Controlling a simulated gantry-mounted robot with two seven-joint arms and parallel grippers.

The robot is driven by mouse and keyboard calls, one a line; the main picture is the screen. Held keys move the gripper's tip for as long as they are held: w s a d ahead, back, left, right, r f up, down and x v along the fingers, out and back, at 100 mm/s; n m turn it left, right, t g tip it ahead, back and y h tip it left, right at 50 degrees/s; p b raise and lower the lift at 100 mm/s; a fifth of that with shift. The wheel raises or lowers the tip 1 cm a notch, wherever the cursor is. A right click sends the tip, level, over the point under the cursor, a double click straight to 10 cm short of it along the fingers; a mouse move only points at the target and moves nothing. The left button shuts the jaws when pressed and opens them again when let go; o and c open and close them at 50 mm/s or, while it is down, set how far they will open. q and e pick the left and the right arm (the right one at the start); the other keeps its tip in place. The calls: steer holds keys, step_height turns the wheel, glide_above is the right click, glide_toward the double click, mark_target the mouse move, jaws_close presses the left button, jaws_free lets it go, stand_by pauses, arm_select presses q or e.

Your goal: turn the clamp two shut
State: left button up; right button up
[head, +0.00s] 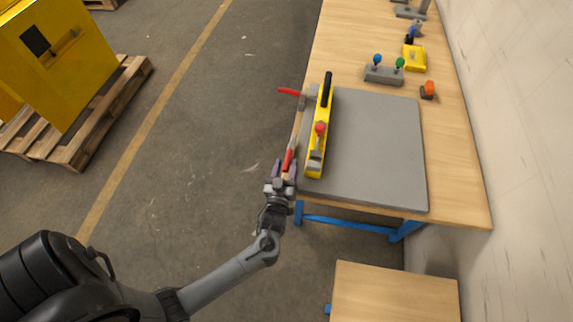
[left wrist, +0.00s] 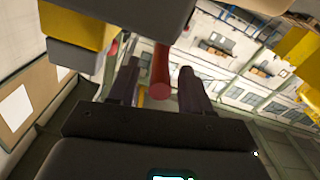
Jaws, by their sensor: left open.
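Two clamps with red handles sit along the left edge of the grey plate (head: 375,145). The far clamp's handle (head: 290,92) sticks out to the left, away from the plate. The near clamp's handle (head: 288,161) points along the edge towards my left gripper (head: 285,172). I cannot tell which is clamp two. My left gripper is open at the near handle. In the left wrist view, the red handle (left wrist: 161,76) stands between its two dark fingers (left wrist: 160,88), with gaps visible on both sides. My right gripper is not in view.
A yellow bar (head: 313,160) with a black grip and red knob lies on the plate, close beside the clamps. Behind it on the wooden table (head: 455,150) are a grey block (head: 384,75) with blue and green knobs, an orange knob (head: 429,88) and a yellow block (head: 414,58).

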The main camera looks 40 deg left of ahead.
arm_select(q)
steer(key=shift+w+a, duration=0.3)
steer(key=shift+w, duration=0.2)
steer(key=shift+c, duration=0.4)
jaws_close()
